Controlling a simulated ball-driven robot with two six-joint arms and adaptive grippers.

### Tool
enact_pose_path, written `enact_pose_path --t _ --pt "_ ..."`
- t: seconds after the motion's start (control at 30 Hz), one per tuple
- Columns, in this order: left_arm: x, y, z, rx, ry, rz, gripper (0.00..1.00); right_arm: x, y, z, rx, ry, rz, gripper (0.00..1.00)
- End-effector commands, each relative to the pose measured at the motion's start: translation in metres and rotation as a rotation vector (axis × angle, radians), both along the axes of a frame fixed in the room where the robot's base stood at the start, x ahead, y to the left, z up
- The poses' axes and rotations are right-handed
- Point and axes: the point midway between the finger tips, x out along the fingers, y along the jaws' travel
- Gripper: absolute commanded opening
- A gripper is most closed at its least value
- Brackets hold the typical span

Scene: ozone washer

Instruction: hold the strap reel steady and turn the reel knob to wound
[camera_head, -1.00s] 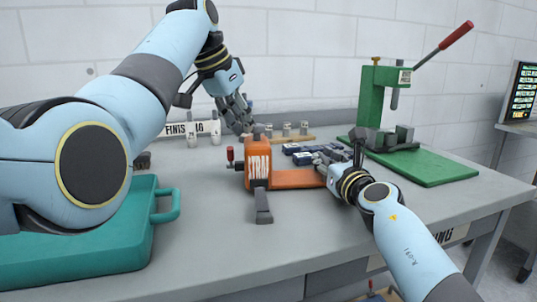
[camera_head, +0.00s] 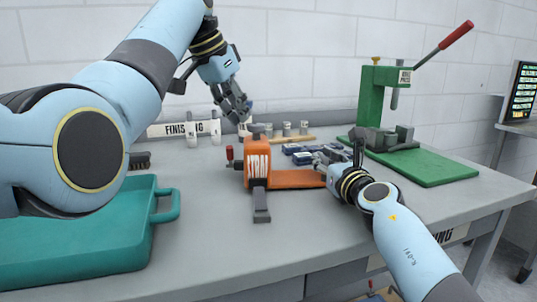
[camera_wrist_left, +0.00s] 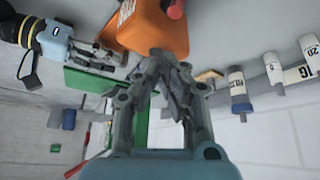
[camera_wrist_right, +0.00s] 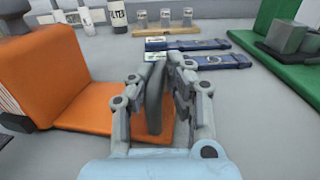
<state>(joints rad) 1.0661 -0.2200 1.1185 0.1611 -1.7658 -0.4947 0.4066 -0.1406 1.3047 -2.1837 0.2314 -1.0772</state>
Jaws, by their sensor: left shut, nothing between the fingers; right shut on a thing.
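The strap reel is an orange block (camera_head: 257,165) with white lettering, on an orange base plate (camera_head: 295,178) at the middle of the bench. A red knob (camera_head: 229,153) sits on the reel's left side; it also shows in the left wrist view (camera_wrist_left: 176,8). My left gripper (camera_head: 243,116) is shut and empty, above and behind the reel, apart from it. My right gripper (camera_wrist_right: 166,62) is shut on a grey upright handle (camera_wrist_right: 154,100) over the orange plate at the reel's right. The fingers partly hide the handle. A grey bar (camera_head: 261,205) sticks out at the reel's front.
A teal case (camera_head: 80,240) fills the bench's front left. A green press (camera_head: 380,100) stands at the back right. Blue strips (camera_head: 300,153) lie behind the orange plate. White bottles (camera_head: 192,137) and a wooden rack (camera_head: 295,139) stand at the back. The front middle of the bench is clear.

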Motion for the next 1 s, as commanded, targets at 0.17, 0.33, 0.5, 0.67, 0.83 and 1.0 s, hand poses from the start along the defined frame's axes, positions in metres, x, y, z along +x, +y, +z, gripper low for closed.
enact_pose_path --t 0.17,0.33,0.5,0.67,0.83,1.0 --pt "0.001 0.000 0.024 0.000 -0.001 -0.001 0.00 0.000 0.000 -0.001 -0.001 0.002 0.000 0.00" --pt "0.001 0.000 0.036 0.000 0.000 -0.001 0.00 0.000 0.000 -0.001 -0.001 0.002 0.000 0.00" --pt "0.001 0.000 0.037 -0.001 0.001 0.000 0.00 0.000 0.000 -0.001 -0.001 0.002 0.000 0.00" --pt "0.000 -0.003 0.039 0.000 0.002 -0.002 0.00 0.000 0.000 -0.001 -0.001 0.002 -0.001 0.00" --pt "-0.009 -0.018 0.049 0.003 0.017 -0.003 0.00 0.000 0.000 -0.001 -0.001 0.002 0.000 0.00" --pt "-0.010 -0.017 0.036 0.003 0.018 -0.001 0.00 0.000 -0.001 -0.001 -0.001 0.002 -0.001 0.00"
